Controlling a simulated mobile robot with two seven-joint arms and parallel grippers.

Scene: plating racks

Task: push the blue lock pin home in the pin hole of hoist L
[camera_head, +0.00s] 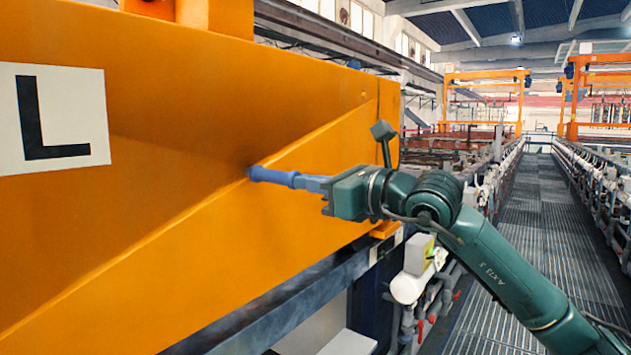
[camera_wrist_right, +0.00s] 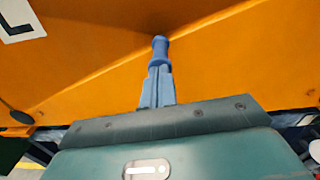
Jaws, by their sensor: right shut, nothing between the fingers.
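The blue lock pin (camera_head: 270,176) sticks out of the orange side of hoist L (camera_head: 190,130), its far end at the panel. The pin hole itself is hidden behind the pin. My right gripper (camera_head: 312,183) is shut with nothing between its fingers. Its fingertips are in line with the pin and at its outer end; whether they press on it I cannot tell. In the right wrist view the pin (camera_wrist_right: 160,48) stands just beyond the closed fingers (camera_wrist_right: 158,72), against the orange panel (camera_wrist_right: 90,60). My left gripper is not in view.
A white plate with a black L (camera_head: 52,118) is on the hoist at left. A dark blue rail (camera_head: 300,300) runs below the panel. White and grey pipework (camera_head: 410,285) lies below my right arm. A grated walkway (camera_head: 515,220) stretches away at right.

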